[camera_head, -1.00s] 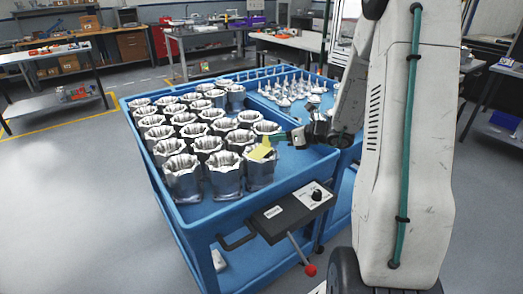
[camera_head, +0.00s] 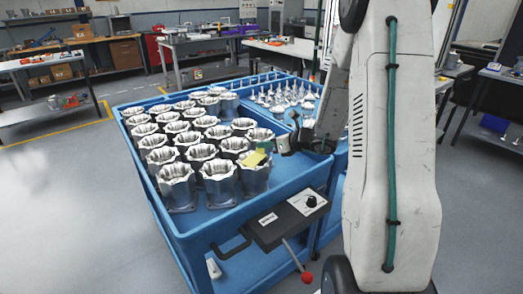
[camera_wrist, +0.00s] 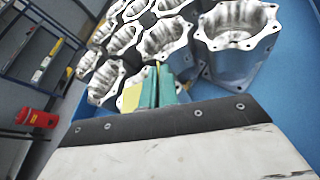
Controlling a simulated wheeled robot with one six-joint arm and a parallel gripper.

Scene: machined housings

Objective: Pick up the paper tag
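The yellow paper tag (camera_head: 254,158) is at the rim of the front right metal housing (camera_head: 255,180) on the blue cart. In the wrist view the tag (camera_wrist: 132,96) shows beside my green fingertips, with a thin yellow sliver between them. My gripper (camera_head: 269,148) reaches in from the right, its fingertips at the tag. In the wrist view its green fingers (camera_wrist: 158,86) are close together and look shut on the tag. The dark and white gripper body hides the lower part of the fingers. The tag still appears to be against the housing.
Several open metal housings (camera_head: 186,146) stand in rows on the blue cart (camera_head: 186,225). Small metal parts (camera_head: 285,95) stand in the section behind my gripper. A control box (camera_head: 287,218) with a red-knobbed lever is at the cart's front. The floor at left is clear.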

